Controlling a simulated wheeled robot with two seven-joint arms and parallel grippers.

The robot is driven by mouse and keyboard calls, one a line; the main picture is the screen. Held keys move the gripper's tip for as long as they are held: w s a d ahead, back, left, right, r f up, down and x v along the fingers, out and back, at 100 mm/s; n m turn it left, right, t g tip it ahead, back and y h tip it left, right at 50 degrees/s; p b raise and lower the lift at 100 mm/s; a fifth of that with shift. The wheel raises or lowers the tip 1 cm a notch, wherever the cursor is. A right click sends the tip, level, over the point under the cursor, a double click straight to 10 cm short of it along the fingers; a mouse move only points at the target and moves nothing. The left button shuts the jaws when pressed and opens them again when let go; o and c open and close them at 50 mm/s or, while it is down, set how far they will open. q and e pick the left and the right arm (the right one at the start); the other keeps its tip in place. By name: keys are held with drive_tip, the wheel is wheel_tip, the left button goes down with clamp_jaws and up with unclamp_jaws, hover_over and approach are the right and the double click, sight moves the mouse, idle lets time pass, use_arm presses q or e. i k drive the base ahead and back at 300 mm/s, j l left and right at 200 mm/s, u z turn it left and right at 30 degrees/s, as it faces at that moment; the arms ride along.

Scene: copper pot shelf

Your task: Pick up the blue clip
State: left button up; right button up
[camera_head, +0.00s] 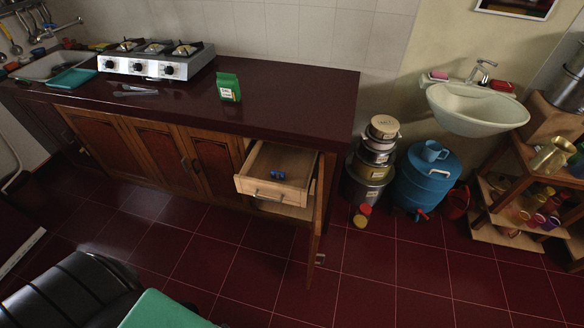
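A small blue object (278,174), which looks like the blue clip, lies inside the open wooden drawer (270,192) under the right part of the counter. Neither of my grippers shows in the head view.
The dark red counter (290,90) holds a gas stove (157,60), a green packet (228,87) and tongs (135,90). A cabinet door (319,215) stands open beside the drawer. Steel pots (372,165) and a blue water jug (425,180) stand to the right.

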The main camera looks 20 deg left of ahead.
sight(276, 174)
drive_tip(key=i+j+z, duration=0.1)
drive_tip(key=j+z, duration=0.7)
drive_tip(key=j, duration=0.15)
drive_tip(key=j+z, duration=0.4)
drive_tip(key=j, duration=0.1)
